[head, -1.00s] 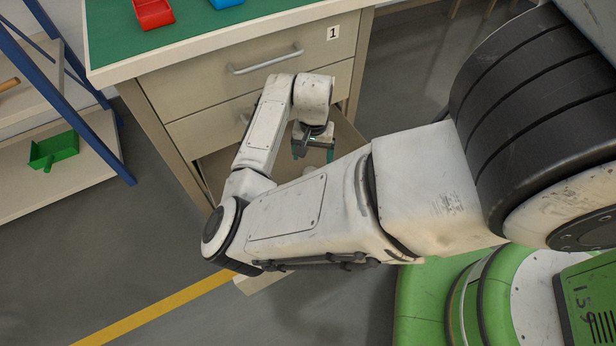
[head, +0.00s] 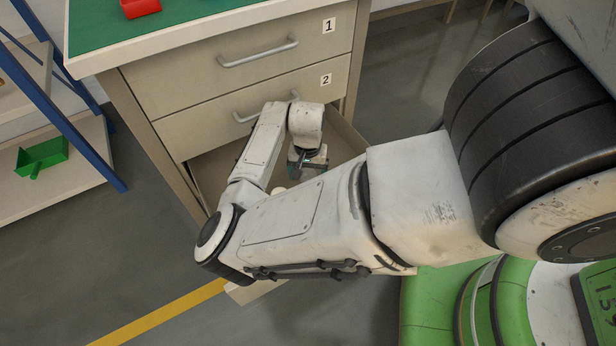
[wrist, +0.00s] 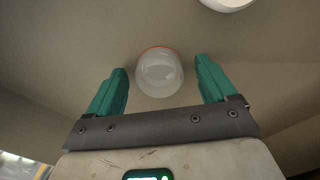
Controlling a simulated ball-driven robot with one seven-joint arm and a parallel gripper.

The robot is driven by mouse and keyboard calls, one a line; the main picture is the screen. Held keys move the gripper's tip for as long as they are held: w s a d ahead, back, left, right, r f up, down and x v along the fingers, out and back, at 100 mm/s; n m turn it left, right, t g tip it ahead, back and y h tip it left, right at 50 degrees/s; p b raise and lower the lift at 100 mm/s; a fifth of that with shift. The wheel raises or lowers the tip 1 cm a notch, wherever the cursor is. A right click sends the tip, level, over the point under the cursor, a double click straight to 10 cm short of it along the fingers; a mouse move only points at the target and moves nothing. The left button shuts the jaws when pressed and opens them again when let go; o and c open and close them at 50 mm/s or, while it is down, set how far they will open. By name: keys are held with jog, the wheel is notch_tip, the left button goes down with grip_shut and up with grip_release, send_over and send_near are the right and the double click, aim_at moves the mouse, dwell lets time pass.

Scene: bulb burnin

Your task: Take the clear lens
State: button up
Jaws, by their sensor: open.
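A translucent, whitish dome (wrist: 160,75) with an orange edge, which looks like the clear lens, lies on the drawer floor in the wrist view. My gripper (wrist: 163,82) is open, with its two teal fingers on either side of the dome and a gap visible on each side. Whether the fingers are down at its height is hard to tell. In the head view my gripper (head: 308,165) is over the open bottom drawer (head: 347,137), and my arm hides much of the drawer's inside.
A white round thing (wrist: 228,3) is cut off at the top of the wrist view. Drawers 1 (head: 190,78) and 2 (head: 220,118) are shut above the open one. The drawer walls stand close around my gripper. A blue-framed shelf (head: 65,105) stands at left.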

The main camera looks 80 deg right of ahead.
aim_at(309, 173)
jog(key=c, duration=1.1)
jog(key=shift+r, duration=0.1)
jog(key=shift+r+p, duration=0.35)
jog(key=shift+r, duration=0.25)
notch_tip(309, 173, up, 3)
jog(key=shift+s+f+p, duration=0.15)
jog(key=shift+f+p, duration=0.05)
jog(key=shift+p, duration=0.5)
jog(key=s+r+p, duration=0.3)
jog(key=s+r, duration=0.1)
jog(key=r, duration=0.1)
jog(key=shift+s+a+r, duration=0.2)
jog(key=shift+s+r, duration=0.05)
jog(key=shift+s, duration=0.05)
jog(key=s+a+r+p, duration=0.1)
jog(key=s+r+p, duration=0.2)
jog(key=s, duration=0.6)
jog(key=shift+r, duration=0.35)
jog(key=shift+r+p, duration=2.2)
jog(key=shift+p, duration=0.3)
